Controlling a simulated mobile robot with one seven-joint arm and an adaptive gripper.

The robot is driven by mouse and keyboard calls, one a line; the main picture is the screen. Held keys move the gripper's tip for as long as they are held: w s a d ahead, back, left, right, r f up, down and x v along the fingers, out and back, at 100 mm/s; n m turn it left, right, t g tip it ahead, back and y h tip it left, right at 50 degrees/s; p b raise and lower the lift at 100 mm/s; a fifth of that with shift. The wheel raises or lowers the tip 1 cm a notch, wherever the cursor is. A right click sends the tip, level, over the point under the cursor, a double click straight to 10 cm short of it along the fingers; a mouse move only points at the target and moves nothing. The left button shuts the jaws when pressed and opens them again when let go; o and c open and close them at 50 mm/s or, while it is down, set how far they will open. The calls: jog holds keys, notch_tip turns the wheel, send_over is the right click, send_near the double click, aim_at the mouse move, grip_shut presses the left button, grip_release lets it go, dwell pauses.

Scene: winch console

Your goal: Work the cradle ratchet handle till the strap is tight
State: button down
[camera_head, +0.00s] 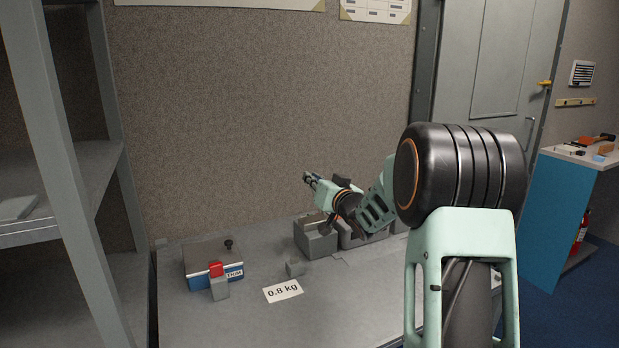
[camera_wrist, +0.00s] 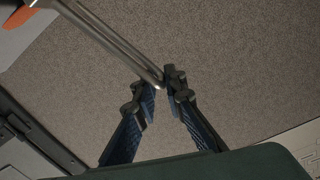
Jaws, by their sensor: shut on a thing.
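In the wrist view, a shiny grey metal bar, the ratchet handle (camera_wrist: 112,43), slants from the top left down to my gripper (camera_wrist: 160,88). The dark, blue-padded fingers are closed on its lower end. In the head view my gripper (camera_head: 309,179) is raised over the back of the grey bench, with its fingers pointing up and left. The handle cannot be made out there. Grey block-shaped housings (camera_head: 316,241) stand on the bench below my wrist, partly hidden by my arm. The strap cannot be picked out, so its tightness does not show.
A blue and grey box (camera_head: 212,257) with a black knob and a red-topped piece sits at the left of the bench (camera_head: 340,310). Grey shelving (camera_head: 60,175) stands at the left.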

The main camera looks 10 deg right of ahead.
jog(key=shift+d+f, duration=0.25)
jog(key=shift+f, duration=0.1)
jog(key=c, duration=2)
grip_release()
jog(key=shift+c, duration=0.2)
jog(key=shift+r, duration=0.15)
jog(key=s+d, duration=0.2)
jog(key=s, duration=1)
jog(key=shift+r, duration=0.35)
jog(key=shift+w, duration=0.1)
